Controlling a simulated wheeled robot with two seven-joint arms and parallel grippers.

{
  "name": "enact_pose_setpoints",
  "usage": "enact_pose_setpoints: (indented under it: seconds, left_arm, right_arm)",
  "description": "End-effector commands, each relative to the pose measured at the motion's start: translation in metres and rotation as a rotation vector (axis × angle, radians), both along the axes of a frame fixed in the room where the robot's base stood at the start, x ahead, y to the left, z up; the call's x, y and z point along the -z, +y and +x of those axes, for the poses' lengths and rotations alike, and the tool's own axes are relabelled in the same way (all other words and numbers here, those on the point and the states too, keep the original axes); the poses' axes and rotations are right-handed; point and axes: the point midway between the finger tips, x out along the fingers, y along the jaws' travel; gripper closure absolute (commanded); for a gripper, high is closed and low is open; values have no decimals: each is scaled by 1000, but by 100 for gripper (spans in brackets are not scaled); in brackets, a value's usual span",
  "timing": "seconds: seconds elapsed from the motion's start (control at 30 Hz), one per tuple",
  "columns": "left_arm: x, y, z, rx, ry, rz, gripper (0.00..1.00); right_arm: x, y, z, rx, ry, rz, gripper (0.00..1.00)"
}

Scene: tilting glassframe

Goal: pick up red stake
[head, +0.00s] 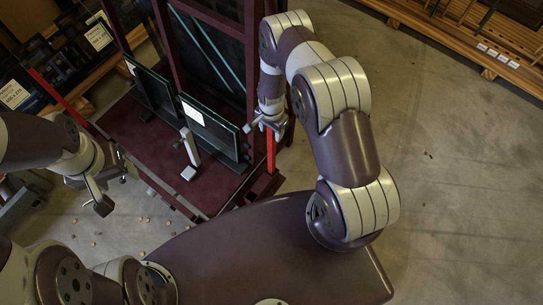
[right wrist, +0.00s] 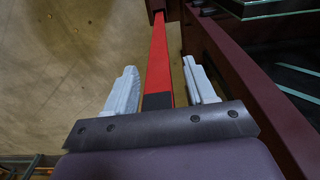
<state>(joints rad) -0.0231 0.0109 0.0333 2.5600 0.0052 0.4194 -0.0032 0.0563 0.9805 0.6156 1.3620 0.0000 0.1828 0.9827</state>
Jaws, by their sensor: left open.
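A red stake (head: 271,152) stands upright at the right front corner of the dark red rack. It also shows in the right wrist view (right wrist: 159,62), running away between the fingers, with a dark lower section. My right gripper (head: 265,125) is at the stake's upper part. In the right wrist view my right gripper (right wrist: 159,75) is open, one finger on each side of the stake, with a gap visible on both sides. A second red stake (head: 46,86) is at the rack's left side. My left gripper (head: 107,188) is open and empty, left of the rack.
The dark red rack (head: 125,122) holds dark glass panels (head: 210,130), close to my right gripper. A grey clamp-like part (head: 189,150) stands in front of them. Wooden pallets (head: 475,45) lie at the back right. The floor at right (head: 455,180) is clear.

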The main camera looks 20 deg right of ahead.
Motion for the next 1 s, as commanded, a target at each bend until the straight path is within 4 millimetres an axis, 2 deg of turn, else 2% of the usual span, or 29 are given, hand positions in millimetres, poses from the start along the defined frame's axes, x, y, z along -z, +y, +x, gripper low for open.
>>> enact_pose_setpoints:
  seconds: [0.03, 0.1, 0.17, 1.0]
  left_arm:
    - [0, 0, 0, 0, 0, 0, 41]
    - [0, 0, 0, 0, 0, 0, 41]
    - [0, 0, 0, 0, 0, 0, 41]
    - [0, 0, 0, 0, 0, 0, 41]
  right_arm:
    - [0, 0, 0, 0, 0, 0, 61]
    - [0, 0, 0, 0, 0, 0, 84]
    - [0, 0, 0, 0, 0, 0, 100]
    - [0, 0, -1, 0, 1, 0, 100]
